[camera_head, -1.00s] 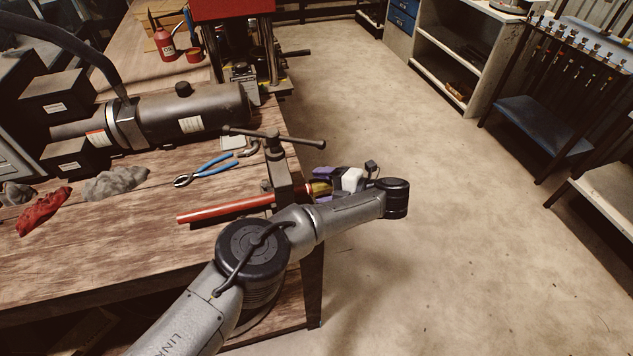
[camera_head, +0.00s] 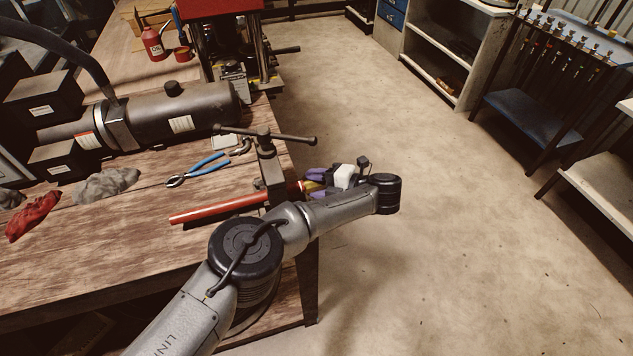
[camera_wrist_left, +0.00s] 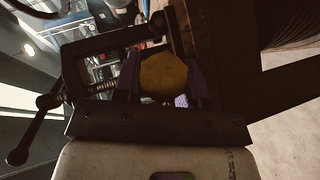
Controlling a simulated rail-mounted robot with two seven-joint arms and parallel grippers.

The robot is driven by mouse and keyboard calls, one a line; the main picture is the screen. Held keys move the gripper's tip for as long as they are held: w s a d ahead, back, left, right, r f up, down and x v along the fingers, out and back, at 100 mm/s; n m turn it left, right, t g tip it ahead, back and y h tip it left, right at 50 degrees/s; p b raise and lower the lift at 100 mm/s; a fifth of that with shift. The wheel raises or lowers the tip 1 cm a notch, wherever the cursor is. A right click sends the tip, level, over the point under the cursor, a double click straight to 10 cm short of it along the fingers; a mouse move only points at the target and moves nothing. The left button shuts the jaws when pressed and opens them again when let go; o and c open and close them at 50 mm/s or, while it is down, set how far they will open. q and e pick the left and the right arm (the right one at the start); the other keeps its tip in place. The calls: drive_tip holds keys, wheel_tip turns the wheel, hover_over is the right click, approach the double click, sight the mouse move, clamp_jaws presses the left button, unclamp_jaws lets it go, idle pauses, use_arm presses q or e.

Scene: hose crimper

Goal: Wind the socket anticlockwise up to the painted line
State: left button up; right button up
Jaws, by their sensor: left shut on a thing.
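The brass-coloured socket (camera_wrist_left: 163,76) sits at the end of the red hose (camera_head: 215,209), which lies through the dark vise (camera_head: 268,163) at the bench edge. My left gripper (camera_head: 316,180) is at the vise's right side. It is shut on the socket, and in the wrist view its purple fingers (camera_wrist_left: 163,80) stand on both sides of the hexagonal end. In the head view my arm and gripper hide most of the socket. I cannot make out the painted line. My right gripper is not in view.
Blue-handled pliers (camera_head: 198,168) and a red rag (camera_head: 33,214) lie on the wooden bench (camera_head: 130,225). A dark cylinder machine (camera_head: 185,113) stands behind. The vise's T-handle (camera_head: 265,134) sticks out above the hose. The floor to the right is clear.

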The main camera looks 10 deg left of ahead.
use_arm(q)
drive_tip(key=n+t+y, duration=0.1)
drive_tip(key=n+y, duration=0.1)
drive_tip(key=shift+f+n+t+y+b, duration=0.1)
drive_tip(key=shift+n+t+y+b, duration=0.2)
drive_tip(key=shift+t+y, duration=0.1)
drive_tip(key=shift+n+y+b, duration=0.3)
drive_tip(key=shift+n+y, duration=0.4)
drive_tip(key=shift+n, duration=0.3)
drive_tip(key=o, duration=0.9)
drive_tip(key=shift+o, duration=0.2)
drive_tip(key=shift+d+f, duration=0.1)
